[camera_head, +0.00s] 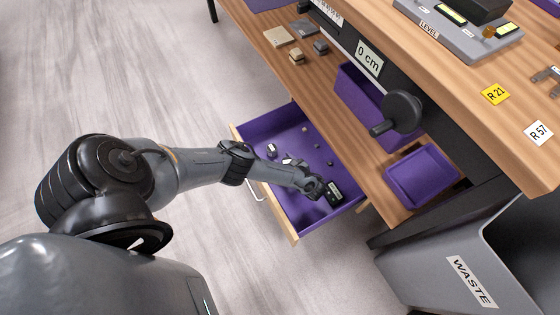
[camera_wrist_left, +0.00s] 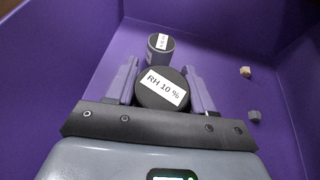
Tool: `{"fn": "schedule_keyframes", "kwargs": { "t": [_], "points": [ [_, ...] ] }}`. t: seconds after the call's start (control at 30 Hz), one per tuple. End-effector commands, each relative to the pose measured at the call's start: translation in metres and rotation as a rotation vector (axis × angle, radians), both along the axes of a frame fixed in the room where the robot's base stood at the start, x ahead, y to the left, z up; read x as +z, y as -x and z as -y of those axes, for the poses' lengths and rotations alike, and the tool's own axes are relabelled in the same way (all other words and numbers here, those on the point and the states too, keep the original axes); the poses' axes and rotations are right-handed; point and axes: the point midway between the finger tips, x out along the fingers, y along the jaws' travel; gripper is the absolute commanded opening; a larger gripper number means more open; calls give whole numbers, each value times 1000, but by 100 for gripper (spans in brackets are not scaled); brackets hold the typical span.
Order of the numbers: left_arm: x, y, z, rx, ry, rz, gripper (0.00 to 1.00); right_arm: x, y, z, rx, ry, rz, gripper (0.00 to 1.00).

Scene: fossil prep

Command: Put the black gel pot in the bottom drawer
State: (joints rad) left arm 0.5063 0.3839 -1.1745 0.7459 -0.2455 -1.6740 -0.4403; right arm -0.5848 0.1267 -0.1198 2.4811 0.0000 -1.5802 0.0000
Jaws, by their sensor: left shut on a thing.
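The black gel pot (camera_wrist_left: 162,88), with a black lid and a white "RH 10 %" label, is between the fingers of my left gripper (camera_wrist_left: 158,84). The gripper is shut on it, down inside the open purple-lined drawer (camera_head: 262,127). The drawer's purple wall also shows in the left wrist view (camera_wrist_left: 60,60). In the head view my left gripper (camera_head: 292,161) is partly covered by its own arm, and the held pot is mostly hidden. Whether the pot touches the drawer floor I cannot tell. My right gripper is not in view.
A grey pot (camera_wrist_left: 160,43) with a labelled lid stands just beyond the held pot, also seen in the head view (camera_head: 271,150). Small stones (camera_wrist_left: 246,71) lie to the right. The wooden bench edge (camera_head: 330,95) overhangs nearby. A purple tray (camera_head: 447,187) and waste bin (camera_head: 420,262) are right.

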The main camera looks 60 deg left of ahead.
Motion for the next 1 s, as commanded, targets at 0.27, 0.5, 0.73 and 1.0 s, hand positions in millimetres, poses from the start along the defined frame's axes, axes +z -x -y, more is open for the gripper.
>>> {"fn": "schedule_keyframes", "kwargs": {
  "t": [0.27, 0.5, 0.73, 1.0],
  "points": [
    [-14, 16, -15, 1, 1, 2, 22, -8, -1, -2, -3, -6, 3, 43],
    [-30, 17, -16, -1, 1, 1, 22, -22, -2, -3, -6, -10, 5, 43],
    [-54, 17, -15, -1, 1, 1, 22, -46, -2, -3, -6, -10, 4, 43],
    [-54, 16, -16, -1, 1, 1, 22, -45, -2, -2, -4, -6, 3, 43]
  ]
}}
